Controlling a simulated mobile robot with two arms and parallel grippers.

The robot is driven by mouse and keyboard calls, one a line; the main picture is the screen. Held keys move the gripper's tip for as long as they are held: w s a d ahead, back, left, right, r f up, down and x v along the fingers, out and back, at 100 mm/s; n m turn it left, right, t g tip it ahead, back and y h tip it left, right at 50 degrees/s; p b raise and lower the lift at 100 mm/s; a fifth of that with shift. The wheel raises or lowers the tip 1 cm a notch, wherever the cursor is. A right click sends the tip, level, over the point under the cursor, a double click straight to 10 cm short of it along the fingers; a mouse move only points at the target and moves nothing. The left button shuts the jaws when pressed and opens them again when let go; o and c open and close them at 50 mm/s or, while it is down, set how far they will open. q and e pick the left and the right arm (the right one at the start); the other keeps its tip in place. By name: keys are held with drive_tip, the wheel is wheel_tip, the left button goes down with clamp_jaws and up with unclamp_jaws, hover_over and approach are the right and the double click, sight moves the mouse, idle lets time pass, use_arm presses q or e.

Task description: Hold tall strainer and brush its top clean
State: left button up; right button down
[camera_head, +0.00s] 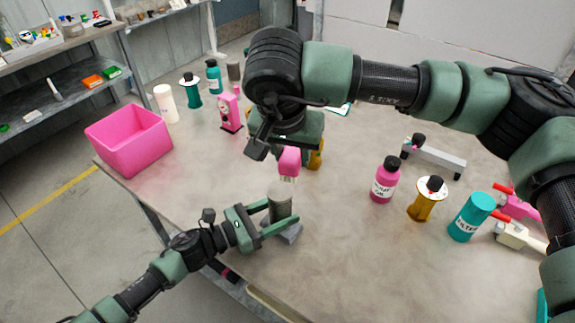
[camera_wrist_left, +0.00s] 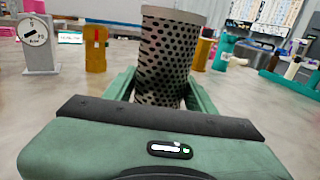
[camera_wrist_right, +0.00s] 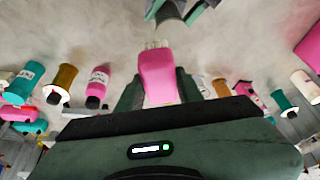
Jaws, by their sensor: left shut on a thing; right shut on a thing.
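The tall strainer (camera_head: 280,203) is a grey perforated cylinder standing upright near the table's front edge. My left gripper (camera_head: 272,217) is shut on it from the left, with a finger on each side. In the left wrist view the dark holes of the strainer (camera_wrist_left: 172,55) show between the fingers. My right gripper (camera_head: 298,158) is shut on the pink brush (camera_head: 289,162), bristles down, close above the strainer's top. In the right wrist view the brush's pink handle (camera_wrist_right: 158,78) and pale bristles show. Whether the bristles touch the strainer is unclear.
An empty pink bin (camera_head: 130,142) sits at the table's left corner. A pink bottle (camera_head: 385,180), a gold cylinder (camera_head: 428,198) and a teal filter (camera_head: 471,216) stand to the right. Several bottles stand at the back left.

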use_arm(q)
drive_tip(key=o, duration=1.5)
drive_tip(key=v, duration=1.2)
drive_tip(key=shift+a, duration=0.1)
